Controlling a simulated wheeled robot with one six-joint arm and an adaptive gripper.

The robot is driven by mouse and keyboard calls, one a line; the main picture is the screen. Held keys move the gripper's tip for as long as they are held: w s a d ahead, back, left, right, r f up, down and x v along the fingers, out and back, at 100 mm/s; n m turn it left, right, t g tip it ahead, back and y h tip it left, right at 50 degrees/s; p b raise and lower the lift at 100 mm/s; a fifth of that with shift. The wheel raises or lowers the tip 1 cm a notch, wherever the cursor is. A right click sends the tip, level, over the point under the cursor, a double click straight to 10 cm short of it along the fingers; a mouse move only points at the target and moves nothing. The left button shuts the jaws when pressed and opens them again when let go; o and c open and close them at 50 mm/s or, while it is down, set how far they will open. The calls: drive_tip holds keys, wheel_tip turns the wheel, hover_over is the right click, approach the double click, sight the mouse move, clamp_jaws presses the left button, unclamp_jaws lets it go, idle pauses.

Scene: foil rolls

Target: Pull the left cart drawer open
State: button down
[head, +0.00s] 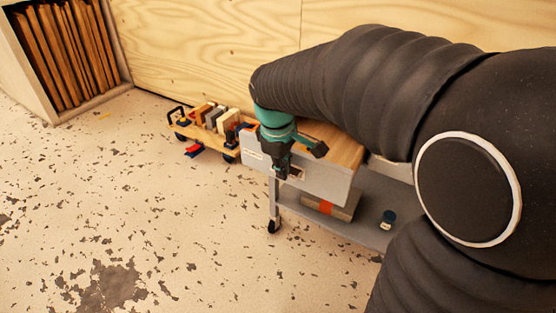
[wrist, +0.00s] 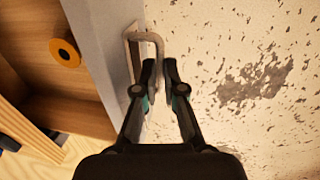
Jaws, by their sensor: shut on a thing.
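The cart (head: 345,158) has a wooden top and a grey drawer front (head: 325,183), which also shows as a slanted grey band in the wrist view (wrist: 96,45). A bent metal handle (wrist: 151,37) stands out from this front. My gripper (head: 284,172) is at the handle, its fingers (wrist: 160,68) shut on the handle's near end in the wrist view. Behind the front, the wrist view shows a brown, shaded wooden recess with an orange ring-shaped roll (wrist: 66,53); it looks like the inside of a partly open drawer. My arm hides part of the cart in the head view.
The cart's lower shelf (head: 352,218) holds a box with an orange mark (head: 327,208) and a dark jar (head: 388,219). A low wooden trolley (head: 187,131) with blocks stands behind at left. A shelf of boards (head: 65,50) is far left. The speckled floor in front is clear.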

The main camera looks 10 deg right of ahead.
drive_tip(key=shift+s+a, duration=0.35)
drive_tip(key=c, duration=1.5)
unclamp_jaws()
drive_tip(key=shift+c, duration=0.2)
drive_tip(key=shift+r, duration=0.1)
wheel_tip(320, 180, up, 12)
drive_tip(key=s+a, duration=0.1)
drive_tip(key=shift+s+a, duration=0.25)
drive_tip(key=shift+s, duration=0.05)
